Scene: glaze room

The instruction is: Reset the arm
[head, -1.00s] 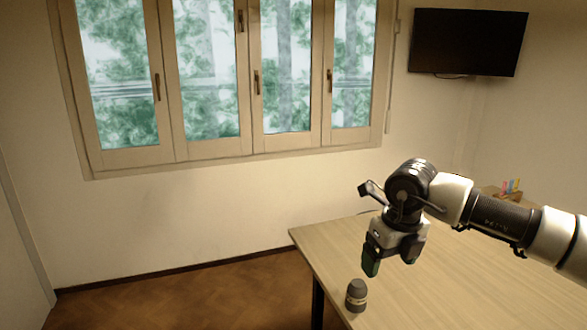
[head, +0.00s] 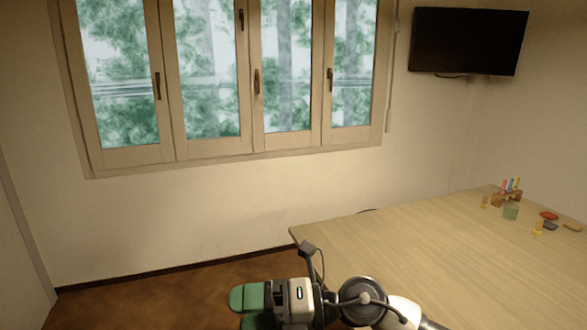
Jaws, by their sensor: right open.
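My right gripper (head: 250,308) is low in the head view, at the bottom centre, with its green-padded fingers pointing left. It is open, and I see nothing between its fingers. It is in front of the table's left edge, with the brown floor behind it. My right arm comes in from the bottom right and hides the near left part of the table. My left gripper is not in view.
A wooden table (head: 420,240) fills the right side, its middle bare. At its far right stand a small rack with coloured sticks (head: 507,193), a green block (head: 510,212) and a red piece (head: 549,215). Open floor (head: 170,295) lies left.

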